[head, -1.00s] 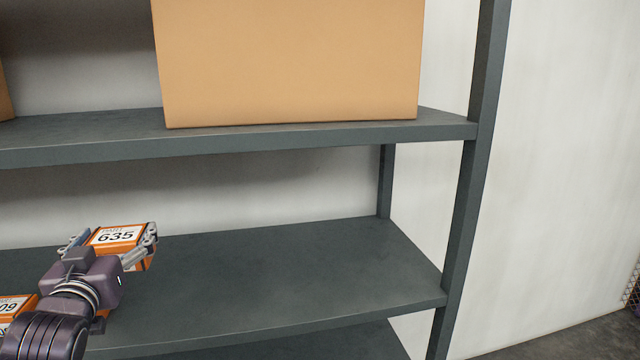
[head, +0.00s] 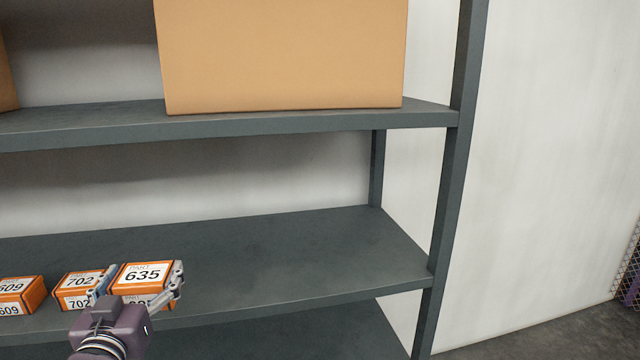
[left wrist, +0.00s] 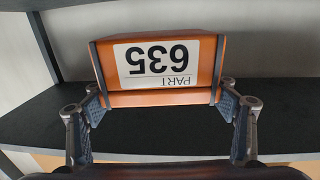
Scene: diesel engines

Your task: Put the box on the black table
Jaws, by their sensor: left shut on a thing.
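An orange and white box marked 635 (head: 143,274) is between the fingers of my left gripper (head: 137,286), at the dark grey middle shelf (head: 300,250). The left gripper is shut on it. In the left wrist view the box (left wrist: 160,65) shows its label upside down, with the gripper's fingers (left wrist: 160,108) on both sides. I cannot tell whether the box touches the shelf. No black table can be made out. My right gripper is not in view.
Similar orange boxes, marked 702 (head: 78,288) and 609 (head: 22,294), sit left of the held box. A large cardboard box (head: 285,55) stands on the upper shelf (head: 300,122). The shelf's right part is clear. A grey post (head: 447,200) bounds the rack.

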